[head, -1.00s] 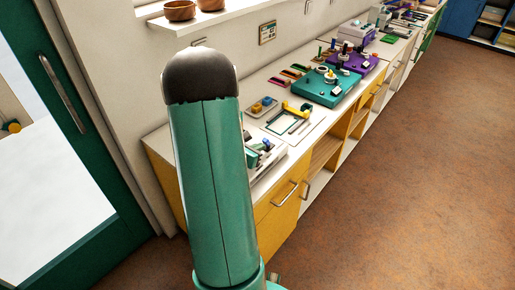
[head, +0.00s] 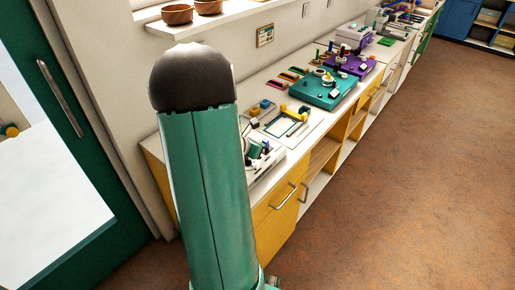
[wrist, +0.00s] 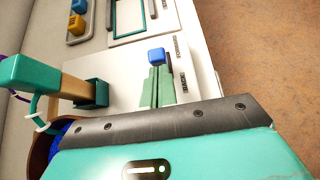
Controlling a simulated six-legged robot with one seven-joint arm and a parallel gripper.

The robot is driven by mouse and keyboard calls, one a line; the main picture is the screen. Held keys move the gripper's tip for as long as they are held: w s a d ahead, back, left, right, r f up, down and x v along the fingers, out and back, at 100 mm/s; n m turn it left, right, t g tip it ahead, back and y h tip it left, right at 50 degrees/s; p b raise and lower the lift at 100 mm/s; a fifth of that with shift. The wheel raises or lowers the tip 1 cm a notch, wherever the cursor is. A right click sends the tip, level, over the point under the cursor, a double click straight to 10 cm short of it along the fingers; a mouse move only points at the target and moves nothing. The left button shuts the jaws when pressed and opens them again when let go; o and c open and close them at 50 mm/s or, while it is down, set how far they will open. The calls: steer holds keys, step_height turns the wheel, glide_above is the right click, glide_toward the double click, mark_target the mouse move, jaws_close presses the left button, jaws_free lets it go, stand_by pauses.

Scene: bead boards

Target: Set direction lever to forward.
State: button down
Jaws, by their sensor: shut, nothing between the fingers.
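The direction lever shows in the wrist view as a blue knob (wrist: 156,56) above a pale board (wrist: 130,65). Two small sideways labels stand to its right, an upper one (wrist: 177,47) beside the knob and a lower one (wrist: 183,82) nearer my gripper. The upper one seems to read "forward"; the lower is too small to read surely. My gripper (wrist: 158,70) has its pale green fingers shut and empty, with the tips just short of the knob in the picture. I cannot tell whether they touch it. The lever's base is hidden behind the fingers.
A teal-and-wood arm (wrist: 68,88) crosses the board at left, by a bowl of blue beads (wrist: 52,140). A grey tray with yellow and blue blocks (wrist: 88,38) lies beyond. In the head view, a teal board (head: 328,92) stands further along the counter; the brown floor (head: 400,190) is clear.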

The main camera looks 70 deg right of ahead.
mark_target(266, 140)
steer(key=shift+s+d+r+t+y, duration=0.2)
steer(key=shift+d+r+t+y, duration=0.15)
steer(key=shift+y, duration=0.3)
steer(key=shift+s+d+r+t+y, duration=0.2)
steer(key=shift+d+y, duration=0.25)
steer(key=shift+y, duration=0.2)
steer(key=shift+r, duration=0.1)
steer(key=shift+r, duration=0.7)
steer(key=shift+w, duration=0.1)
